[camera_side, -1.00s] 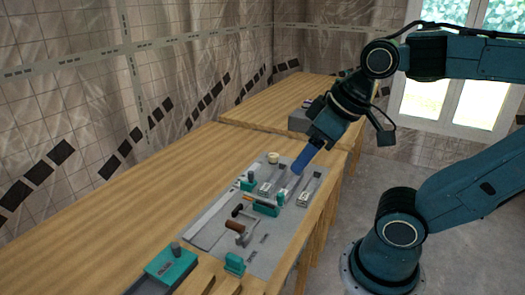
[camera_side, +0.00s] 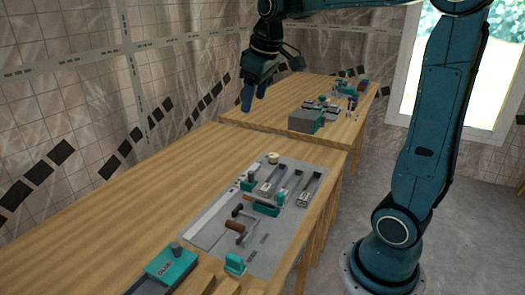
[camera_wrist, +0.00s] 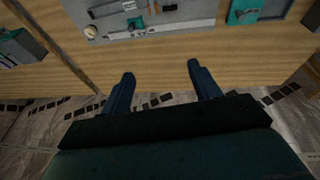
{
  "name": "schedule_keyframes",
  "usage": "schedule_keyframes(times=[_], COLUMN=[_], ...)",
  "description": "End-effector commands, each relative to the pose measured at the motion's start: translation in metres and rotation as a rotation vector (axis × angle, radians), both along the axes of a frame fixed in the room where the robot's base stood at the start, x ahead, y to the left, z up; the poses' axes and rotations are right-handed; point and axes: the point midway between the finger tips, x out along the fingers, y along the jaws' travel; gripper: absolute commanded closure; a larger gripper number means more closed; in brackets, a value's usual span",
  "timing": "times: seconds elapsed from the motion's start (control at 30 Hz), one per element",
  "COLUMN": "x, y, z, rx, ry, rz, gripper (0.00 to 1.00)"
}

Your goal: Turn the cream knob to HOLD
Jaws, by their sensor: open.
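The cream knob (camera_side: 273,158) sits at the far end of the grey panel (camera_side: 225,215) on the near bench. It also shows in the wrist view (camera_wrist: 90,32), at the upper left near the panel's edge. Its marks, including any HOLD label, are too small to read. My gripper (camera_side: 254,98) is above the bench, well clear of the knob, towards the tiled wall in the side view. In the wrist view, its two blue fingers (camera_wrist: 160,70) are spread apart with nothing between them.
The panel carries slotted rails (camera_side: 310,188), teal blocks (camera_side: 265,207) and a brown-handled part (camera_side: 234,226). A teal box (camera_side: 172,264) stands at the near end. A grey box (camera_side: 306,121) and small items stand on the far bench. Bare wood lies beside the panel.

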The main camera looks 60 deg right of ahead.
Motion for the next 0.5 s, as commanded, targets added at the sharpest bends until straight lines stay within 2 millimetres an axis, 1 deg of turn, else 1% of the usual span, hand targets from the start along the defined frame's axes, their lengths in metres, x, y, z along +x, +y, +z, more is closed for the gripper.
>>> schedule_keyframes(times=[0.03, 0.2, 0.37, 0.5], x=[0.011, 0.039, 0.063, 0.080], y=[-0.011, -0.046, -0.081, -0.113], z=[-0.003, -0.013, -0.027, -0.044], rx=[-0.001, -0.006, -0.006, -0.003], ry=[0.015, 0.054, 0.091, 0.123], rz=[-0.001, 0.011, 0.022, 0.034], gripper=[0.38, 0.38, 0.38, 0.38])
